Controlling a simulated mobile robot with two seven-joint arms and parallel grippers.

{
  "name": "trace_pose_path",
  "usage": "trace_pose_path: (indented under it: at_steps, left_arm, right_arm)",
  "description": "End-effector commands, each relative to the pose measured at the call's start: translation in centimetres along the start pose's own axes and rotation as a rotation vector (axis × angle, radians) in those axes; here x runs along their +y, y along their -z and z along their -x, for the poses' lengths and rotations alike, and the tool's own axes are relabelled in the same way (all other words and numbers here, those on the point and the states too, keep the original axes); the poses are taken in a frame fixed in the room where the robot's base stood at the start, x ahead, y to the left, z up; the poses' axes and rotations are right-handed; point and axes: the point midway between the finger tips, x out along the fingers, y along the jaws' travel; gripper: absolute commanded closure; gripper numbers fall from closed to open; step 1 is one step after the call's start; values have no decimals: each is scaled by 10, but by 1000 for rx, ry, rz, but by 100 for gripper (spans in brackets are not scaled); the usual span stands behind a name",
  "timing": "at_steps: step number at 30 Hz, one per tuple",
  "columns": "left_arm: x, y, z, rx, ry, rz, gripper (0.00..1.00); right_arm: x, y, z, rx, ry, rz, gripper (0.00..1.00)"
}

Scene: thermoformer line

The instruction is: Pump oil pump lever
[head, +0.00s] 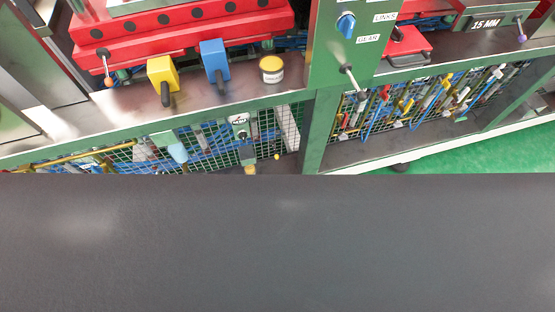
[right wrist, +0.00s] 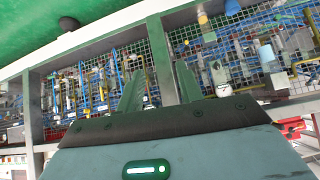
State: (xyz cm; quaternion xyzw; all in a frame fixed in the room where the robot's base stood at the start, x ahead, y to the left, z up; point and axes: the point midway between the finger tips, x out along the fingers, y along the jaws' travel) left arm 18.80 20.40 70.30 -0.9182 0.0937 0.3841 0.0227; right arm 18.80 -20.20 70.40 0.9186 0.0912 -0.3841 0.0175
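I cannot tell whether this is the oil pump lever.
A lever below the GEAR label (head: 353,82) stands out from the green post. A dark grey surface covers the lower head view. Green floor (head: 470,148) is open at right.

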Motion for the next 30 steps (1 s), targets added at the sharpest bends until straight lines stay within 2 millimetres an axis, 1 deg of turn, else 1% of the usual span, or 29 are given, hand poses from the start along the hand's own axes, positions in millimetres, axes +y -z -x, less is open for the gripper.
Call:
trace_pose_path:
  at_steps: [11,19,30]
  left_arm:
    - [1,0,0,0,0,6,100]
    - [3,1,-1,1,1,14,100]
    - [2,0,0,1,0,11,100]
  right_arm:
    - [1,0,0,0,0,5,64]
    - [3,-1,0,-2,1,12,99]
    - [2,-1,0,-1,1,10,100]
